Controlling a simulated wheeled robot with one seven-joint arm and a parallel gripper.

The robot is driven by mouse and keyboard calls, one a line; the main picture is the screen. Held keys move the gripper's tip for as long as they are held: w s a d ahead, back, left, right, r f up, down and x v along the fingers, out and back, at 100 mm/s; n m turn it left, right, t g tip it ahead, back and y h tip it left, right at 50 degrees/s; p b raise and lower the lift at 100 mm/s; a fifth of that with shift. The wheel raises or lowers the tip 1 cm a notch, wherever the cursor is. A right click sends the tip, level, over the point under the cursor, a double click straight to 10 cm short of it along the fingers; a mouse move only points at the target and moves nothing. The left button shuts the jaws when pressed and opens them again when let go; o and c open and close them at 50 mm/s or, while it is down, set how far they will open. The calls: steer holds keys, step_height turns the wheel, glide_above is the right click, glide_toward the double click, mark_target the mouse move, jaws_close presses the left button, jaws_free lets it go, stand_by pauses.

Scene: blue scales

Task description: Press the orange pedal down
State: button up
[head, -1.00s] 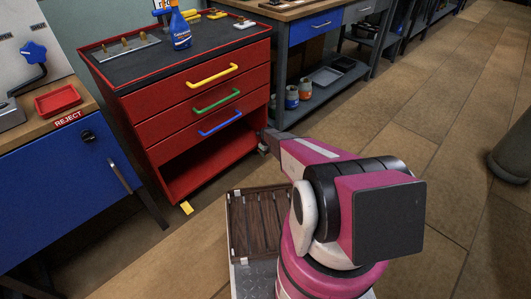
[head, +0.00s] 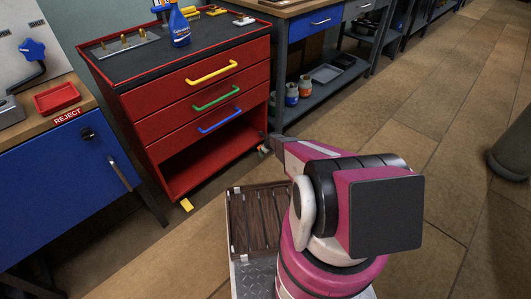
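A small yellow pedal-like tab (head: 186,204) sticks out at the front left foot of the red drawer cabinet (head: 195,125). At the cabinet's front right foot there is a small patch (head: 263,150), partly reddish, beside the end of my arm; it is too small to tell what it is. I cannot make out a clearly orange pedal. My arm reaches forward from the lower right, its far end by that right foot. My gripper's fingers are hidden or too small to read, so I cannot tell whether they are open or shut.
The cabinet has yellow, green and blue drawer handles and an open bottom bay. A blue bench (head: 65,185) with a red reject tray (head: 57,98) stands at left. A grey workbench (head: 325,65) stands behind on the right.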

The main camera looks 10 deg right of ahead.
steer(key=v, duration=1.1)
stand_by(0.5)
steer(key=s+a+r+n+g+h, duration=0.1)
steer(key=s+r+n+g, duration=0.1)
steer(key=s+r+n, duration=1.2)
steer(key=s+a+r+n+g+h, duration=0.1)
steer(key=s+r+n, duration=1.3)
steer(key=r, duration=1.2)
steer(key=s, duration=0.5)
steer(key=shift+s+a+n+g+h, duration=0.2)
steer(key=shift+a+n+g+h, duration=0.1)
steer(key=shift+n+g+h, duration=0.1)
